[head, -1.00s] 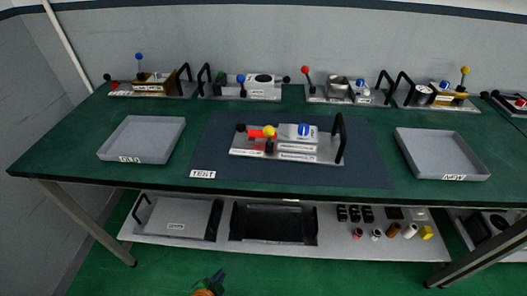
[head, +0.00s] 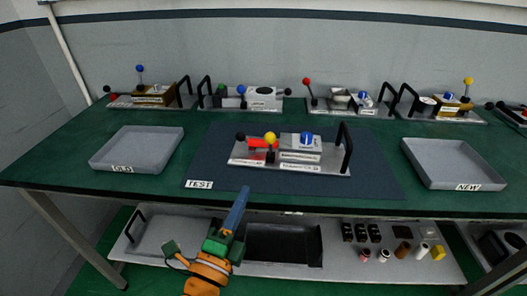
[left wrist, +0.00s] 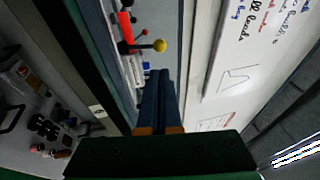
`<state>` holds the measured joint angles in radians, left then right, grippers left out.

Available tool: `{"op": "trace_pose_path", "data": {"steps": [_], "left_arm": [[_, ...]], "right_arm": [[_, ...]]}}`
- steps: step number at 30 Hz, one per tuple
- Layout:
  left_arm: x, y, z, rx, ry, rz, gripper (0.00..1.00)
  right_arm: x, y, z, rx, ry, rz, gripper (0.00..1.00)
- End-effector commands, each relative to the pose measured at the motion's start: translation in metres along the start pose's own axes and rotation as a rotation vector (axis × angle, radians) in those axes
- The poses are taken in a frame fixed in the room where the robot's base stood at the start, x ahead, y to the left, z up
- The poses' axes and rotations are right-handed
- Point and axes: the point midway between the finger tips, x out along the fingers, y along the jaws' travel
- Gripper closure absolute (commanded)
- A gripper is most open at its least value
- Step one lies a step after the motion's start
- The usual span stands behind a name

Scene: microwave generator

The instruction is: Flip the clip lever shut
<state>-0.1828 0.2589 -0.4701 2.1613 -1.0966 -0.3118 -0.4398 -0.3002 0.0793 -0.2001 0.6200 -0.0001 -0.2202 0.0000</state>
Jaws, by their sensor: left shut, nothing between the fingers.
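The test fixture, a pale plate (head: 240,163), lies on the dark mat in the middle of the table. On its left part are a red clip part (head: 258,144) and a lever with a yellow ball knob (head: 270,137), standing up. A black knob (head: 241,137) is at its left end. The yellow knob (left wrist: 159,45) also shows in the left wrist view, beyond the fingers. My left gripper (head: 241,192) is shut and empty, in front of the table edge and below the fixture in the picture. It also shows in the left wrist view (left wrist: 160,75). My right gripper is not in view.
A grey OLD tray (head: 110,168) is left and a NEW tray (head: 470,182) right. A white box with a blue knob (head: 306,138) and a black handle (head: 346,150) stand on the fixture's right. Several other fixtures line the back. Bare mat (head: 300,188) lies in front.

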Motion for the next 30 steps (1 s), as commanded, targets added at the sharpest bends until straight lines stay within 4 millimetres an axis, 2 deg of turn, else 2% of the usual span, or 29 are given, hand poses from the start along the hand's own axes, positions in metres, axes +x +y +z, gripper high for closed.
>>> {"op": "trace_pose_path", "data": {"steps": [6, 12, 18, 23, 30], "left_arm": [[0.044, -0.005, 0.0, -0.001, 0.001, -0.003, 1.0], [0.087, -0.003, 0.0, -0.001, -0.001, -0.002, 1.0], [0.12, -0.001, 0.0, -0.003, -0.001, -0.001, 1.0], [0.132, 0.0, 0.0, -0.003, 0.0, 0.0, 1.0], [0.133, 0.0, 0.0, -0.003, 0.0, 0.0, 1.0]], "right_arm": [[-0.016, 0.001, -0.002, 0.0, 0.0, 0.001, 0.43], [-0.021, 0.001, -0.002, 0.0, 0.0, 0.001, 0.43], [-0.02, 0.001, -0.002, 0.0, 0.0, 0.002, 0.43], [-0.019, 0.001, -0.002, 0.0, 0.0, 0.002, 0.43], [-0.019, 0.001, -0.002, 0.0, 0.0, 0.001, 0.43]]}}
